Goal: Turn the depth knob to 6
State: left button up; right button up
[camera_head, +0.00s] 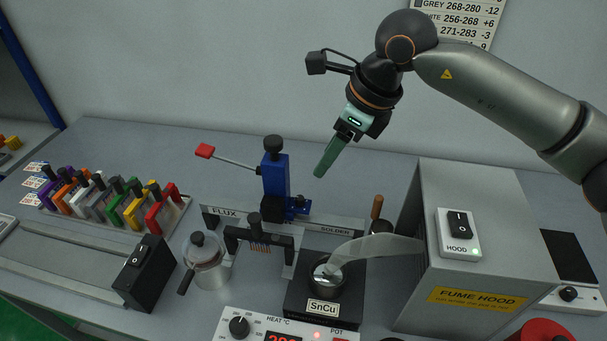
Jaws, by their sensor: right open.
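No label reading "depth" can be made out, so I cannot tell for sure which knob is the depth knob. A black knob (273,145) tops the blue upright device (275,175) at the middle of the bench; no scale or number is legible on it. My right gripper (320,174) hangs in the air up and to the right of this device, its green fingers pointing down and slightly left. It is open and holds nothing that I can see. My left gripper is out of the picture.
A red-tipped lever (205,151) sticks out left of the blue device. The solder pot (322,290), a lidded metal can (206,265) and the grey fume hood (470,250) stand around it. The heat knob (239,326) is at the front. Coloured holders (110,203) stand left.

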aim_at(300, 198)
jog(key=p+x, duration=0.2)
jog(key=x, duration=1)
jog(key=shift+s+a+f, duration=0.1)
jog(key=shift+a, duration=0.1)
jog(key=shift+c, duration=0.4)
grip_shut()
